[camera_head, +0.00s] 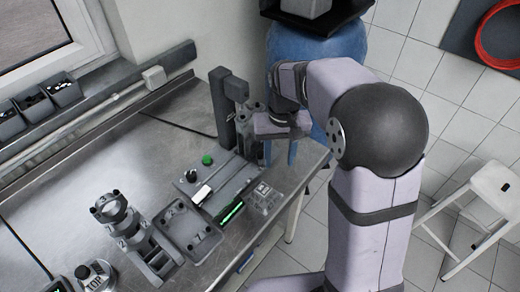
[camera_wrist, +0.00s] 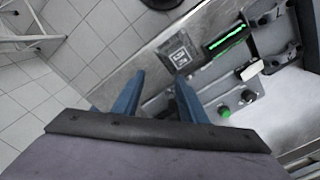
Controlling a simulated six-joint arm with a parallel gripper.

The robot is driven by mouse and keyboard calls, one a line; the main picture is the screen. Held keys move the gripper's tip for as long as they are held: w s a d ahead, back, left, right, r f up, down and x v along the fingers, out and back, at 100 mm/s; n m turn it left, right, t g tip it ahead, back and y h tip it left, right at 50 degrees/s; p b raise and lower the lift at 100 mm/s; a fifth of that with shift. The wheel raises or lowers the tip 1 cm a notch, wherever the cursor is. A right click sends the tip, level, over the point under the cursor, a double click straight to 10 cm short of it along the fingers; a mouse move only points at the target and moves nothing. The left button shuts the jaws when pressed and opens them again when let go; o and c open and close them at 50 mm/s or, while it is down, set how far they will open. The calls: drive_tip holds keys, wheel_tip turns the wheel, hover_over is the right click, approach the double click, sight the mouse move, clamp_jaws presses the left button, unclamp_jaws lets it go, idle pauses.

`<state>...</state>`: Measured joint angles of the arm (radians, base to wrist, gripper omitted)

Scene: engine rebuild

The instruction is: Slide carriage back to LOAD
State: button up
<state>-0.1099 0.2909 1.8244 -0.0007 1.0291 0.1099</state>
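The press-like fixture has a dark upright column (camera_head: 222,108) at its far end. Its grey base with slide rails (camera_head: 228,177) runs toward the camera and also shows in the wrist view (camera_wrist: 158,104). I cannot make out the carriage for certain; my arm hides part of the column end. My gripper (camera_head: 280,148) is beside that end, near the bench edge. In the wrist view its two blue fingers (camera_wrist: 160,78) stand apart, with nothing visible held between them. A square plate with symbols (camera_head: 264,198) lies beside the rails; its lettering is unreadable.
A green button (camera_head: 207,159), black knob (camera_head: 191,176), white block (camera_head: 203,194) and lit green display (camera_head: 231,212) sit around the base. A grey tray (camera_head: 188,230) and a metal engine part (camera_head: 125,225) stand nearer left. The bench's left middle is clear.

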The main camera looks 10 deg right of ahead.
drive_tip(key=r, duration=0.1)
hover_over(260, 153)
drive_tip(key=shift+w+r, duration=0.1)
drive_tip(key=shift+f+p, duration=1.05)
drive_tip(key=shift+f, duration=2.6)
clamp_jaws()
